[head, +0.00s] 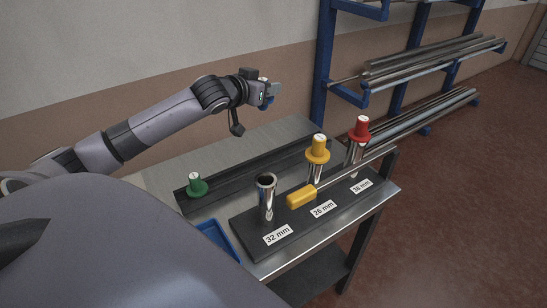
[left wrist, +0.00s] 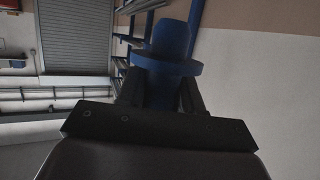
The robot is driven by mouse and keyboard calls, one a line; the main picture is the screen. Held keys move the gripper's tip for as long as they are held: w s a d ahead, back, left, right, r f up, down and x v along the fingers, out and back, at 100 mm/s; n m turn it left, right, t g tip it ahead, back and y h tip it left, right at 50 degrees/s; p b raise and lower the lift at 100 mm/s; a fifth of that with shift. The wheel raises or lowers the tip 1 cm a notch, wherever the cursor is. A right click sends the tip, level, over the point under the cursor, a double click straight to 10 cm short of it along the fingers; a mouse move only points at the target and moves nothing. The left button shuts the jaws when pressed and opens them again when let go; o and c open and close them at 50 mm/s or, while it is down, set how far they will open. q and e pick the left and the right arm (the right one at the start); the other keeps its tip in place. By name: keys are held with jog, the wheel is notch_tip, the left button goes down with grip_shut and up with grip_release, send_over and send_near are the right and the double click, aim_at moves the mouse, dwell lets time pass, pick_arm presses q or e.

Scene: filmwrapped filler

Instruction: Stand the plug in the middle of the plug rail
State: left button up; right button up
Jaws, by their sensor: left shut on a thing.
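My left gripper (head: 266,92) is raised above and behind the workbench, shut on a blue plug (left wrist: 172,65). In the left wrist view the plug's wide collar and narrower end show beyond the dark fingers (left wrist: 160,95). The dark plug rail (head: 240,165) runs along the back of the bench, well below the gripper. A green plug (head: 197,186) stands at its left end; the middle of the rail looks bare. My right gripper is out of view.
A dark block (head: 248,229) holds an open 32 mm tube (head: 266,200), and tubes capped by a yellow plug (head: 318,150) and a red plug (head: 360,129). A yellow-handled tool (head: 301,197) lies across it. A blue tray (head: 214,238) sits at front left; blue racks (head: 324,65) stand behind.

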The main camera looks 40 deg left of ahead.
pick_arm(q)
jog(key=shift+w+f, duration=0.1)
jog(key=shift+f, duration=0.2)
notch_tip(320, 180, down, 19)
jog(key=b, duration=0.3)
jog(key=shift+f, duration=0.1)
jog(key=shift+f, duration=0.15)
